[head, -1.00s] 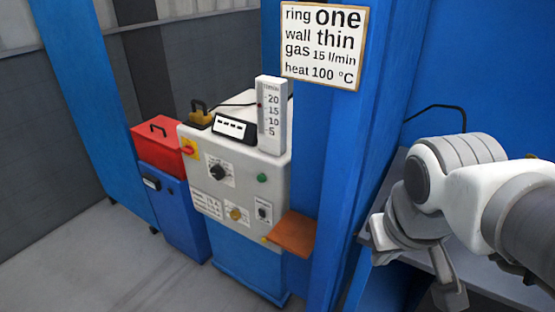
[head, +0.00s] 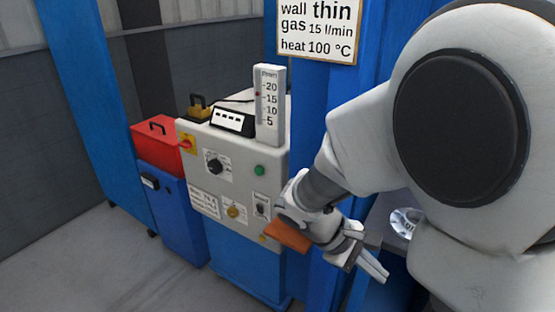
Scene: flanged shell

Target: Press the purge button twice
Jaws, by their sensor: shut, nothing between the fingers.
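A grey control cabinet (head: 200,172) stands left of the blue post. A green button (head: 259,170) is on the right of its front face. A small yellow-orange knob (head: 233,212), a black dial (head: 214,166) and a small switch plate (head: 261,206) are also there. The labels are too small to read, so I cannot tell which control is the purge button. My gripper (head: 373,268) is shut and empty, to the right of the cabinet and below the green button. It points down and right, away from the panel. My wrist hides part of the panel's right edge.
An orange shelf (head: 288,237) juts out at the cabinet's lower right, close to my wrist. A blue post (head: 318,100) with a sign (head: 318,30) stands beside it. A flow gauge (head: 269,105) is on the cabinet. A shiny round part (head: 404,222) lies at the right.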

